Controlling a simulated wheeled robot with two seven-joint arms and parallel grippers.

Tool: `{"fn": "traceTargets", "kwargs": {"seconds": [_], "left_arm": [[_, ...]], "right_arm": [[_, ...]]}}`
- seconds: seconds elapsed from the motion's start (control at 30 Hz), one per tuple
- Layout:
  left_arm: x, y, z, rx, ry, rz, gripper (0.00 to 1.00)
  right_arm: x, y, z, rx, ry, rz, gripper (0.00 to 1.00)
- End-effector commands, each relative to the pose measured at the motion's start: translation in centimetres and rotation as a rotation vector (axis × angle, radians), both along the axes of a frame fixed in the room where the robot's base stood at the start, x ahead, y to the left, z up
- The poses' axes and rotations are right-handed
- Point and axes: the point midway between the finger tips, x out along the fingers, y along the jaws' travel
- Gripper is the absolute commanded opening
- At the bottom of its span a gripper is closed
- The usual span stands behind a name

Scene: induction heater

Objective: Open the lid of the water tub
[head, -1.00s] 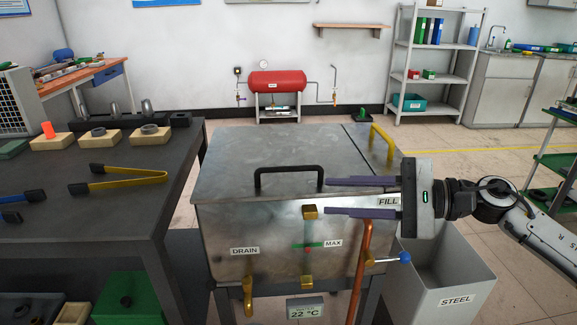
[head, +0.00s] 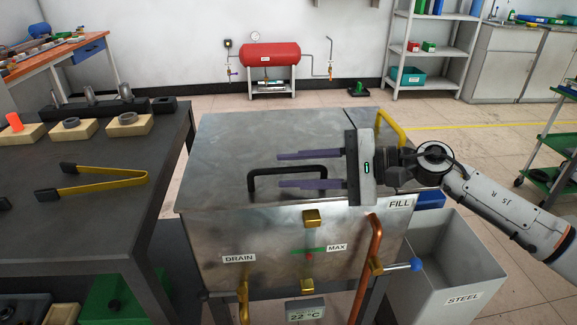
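The water tub (head: 270,240) is a steel box in the middle of the head view, with its flat steel lid (head: 240,145) lying closed on top. A black bar handle (head: 262,172) stands near the lid's front edge. My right gripper (head: 280,170) reaches in from the right with its two purple fingers spread apart. The fingers point left, one above and one below the right part of the handle in the picture. I cannot tell whether they touch it. My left gripper is not in view.
A dark workbench (head: 90,225) with yellow tongs (head: 105,183) stands close on the left. A yellow handle (head: 392,128) is at the tub's back right. A copper pipe (head: 367,265) and blue-tipped valve lever (head: 415,265) are at the front right, beside a grey STEEL bin (head: 465,275).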

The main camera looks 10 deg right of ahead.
Motion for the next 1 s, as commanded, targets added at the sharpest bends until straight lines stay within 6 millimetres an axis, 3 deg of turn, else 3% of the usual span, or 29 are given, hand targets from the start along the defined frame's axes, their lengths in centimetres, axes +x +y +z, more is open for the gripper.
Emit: {"fn": "traceTargets", "kwargs": {"seconds": [0.13,0.43,0.6,1.0], "left_arm": [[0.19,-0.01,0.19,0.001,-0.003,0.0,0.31],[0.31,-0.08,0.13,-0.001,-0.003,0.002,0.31],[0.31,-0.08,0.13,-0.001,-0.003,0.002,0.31],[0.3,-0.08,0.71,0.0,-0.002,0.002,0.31]], "right_arm": [[0.35,1.07,-0.22,0.0,0.0,0.001,0.3],[0.43,1.23,-0.31,0.0,0.0,0.0,0.3],[0.42,1.21,-0.32,0.0,0.0,0.0,0.01],[0.55,1.19,0.65,0.0,0.014,0.0,0.0]]}}
